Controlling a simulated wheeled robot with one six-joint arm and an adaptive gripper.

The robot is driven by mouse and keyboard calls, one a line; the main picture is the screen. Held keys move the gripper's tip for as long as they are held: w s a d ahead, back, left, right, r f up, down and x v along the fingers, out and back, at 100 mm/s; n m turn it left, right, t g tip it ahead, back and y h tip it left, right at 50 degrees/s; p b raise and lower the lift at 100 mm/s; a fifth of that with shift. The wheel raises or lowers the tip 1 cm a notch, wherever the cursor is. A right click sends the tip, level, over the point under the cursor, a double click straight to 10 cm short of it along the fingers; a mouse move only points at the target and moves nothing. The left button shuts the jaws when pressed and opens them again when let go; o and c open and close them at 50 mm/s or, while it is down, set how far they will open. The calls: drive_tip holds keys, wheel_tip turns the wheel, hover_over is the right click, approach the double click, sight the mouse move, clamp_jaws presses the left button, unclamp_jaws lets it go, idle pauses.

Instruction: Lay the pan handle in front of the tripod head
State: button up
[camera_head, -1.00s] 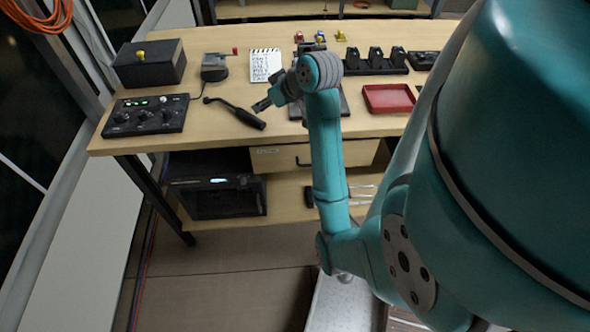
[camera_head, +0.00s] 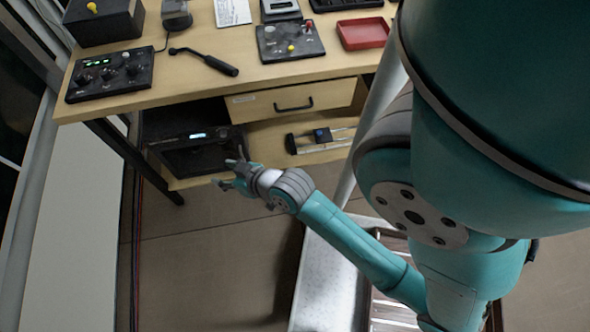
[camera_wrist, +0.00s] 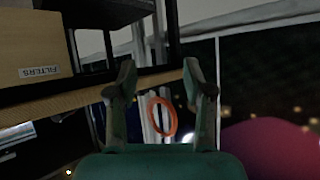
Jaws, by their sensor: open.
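The pan handle (camera_head: 208,62), a thin black rod with a thicker grip, lies on the bench top to the right of the black control box. No tripod head can be made out for sure; a grey device (camera_head: 176,14) behind the handle is cut by the top edge of the head view. My gripper (camera_head: 230,172) is off the bench, in front of and below its front edge, near the dark shelf unit. In the wrist view my gripper (camera_wrist: 160,85) has its two fingers apart with nothing held between them.
A control box (camera_head: 110,73), a plate with knobs (camera_head: 290,41) and a red tray (camera_head: 365,33) stand on the bench. A drawer (camera_head: 295,99) is below. A dark unit (camera_head: 190,150) and a slider (camera_head: 320,140) are underneath. Bare bench top surrounds the handle.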

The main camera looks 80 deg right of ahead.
drive_tip(key=s+a+r+n+t+y, duration=0.1)
drive_tip(key=s+a+r+n, duration=0.1)
drive_tip(key=s+a, duration=0.4)
drive_tip(key=s+a+r+n+t+y, duration=0.2)
drive_tip(key=s+a+r, duration=0.2)
drive_tip(key=s, duration=1)
drive_tip(key=a, duration=0.3)
drive_tip(key=shift+s+a+r+y, duration=0.2)
drive_tip(key=shift+r+y, duration=0.1)
drive_tip(key=shift+r, duration=0.05)
drive_tip(key=shift+o, duration=0.3)
idle(0.4)
